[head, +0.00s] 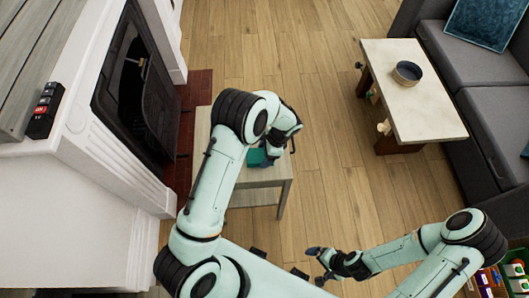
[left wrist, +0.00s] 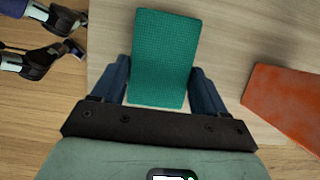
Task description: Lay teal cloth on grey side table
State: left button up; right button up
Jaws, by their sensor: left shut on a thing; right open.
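The teal cloth (left wrist: 165,50) is a folded, textured rectangle between the two blue fingers of my left gripper (left wrist: 160,82). In the head view only a small part of the cloth (head: 257,157) shows beneath my left gripper (head: 270,150), over the grey side table (head: 262,184). The table's pale wood-grain top (left wrist: 225,35) lies behind the cloth in the left wrist view. I cannot tell whether the cloth touches it. My left arm hides much of the table. My right gripper (head: 318,267) is open and empty, over the floor to the table's lower right.
A fireplace (head: 140,85) with a red brick hearth stands left of the side table. A pale coffee table (head: 415,92) with a dark bowl (head: 407,72) stands at right, before a grey sofa (head: 475,65). An orange-red flat thing (left wrist: 285,100) shows in the wrist view. Wood floor lies between the tables.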

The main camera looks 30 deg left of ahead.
pick_arm(q)
jog(key=o, duration=1.4)
jog(key=shift+r, duration=0.1)
jog(key=shift+d+r, duration=0.1)
jog(key=shift+r, duration=0.25)
jog(key=p+v, duration=0.1)
jog(key=v, duration=1)
jog(key=shift+r, duration=0.15)
pick_arm(e)
jog(key=shift+w+r, duration=0.5)
jog(key=shift+r, duration=0.05)
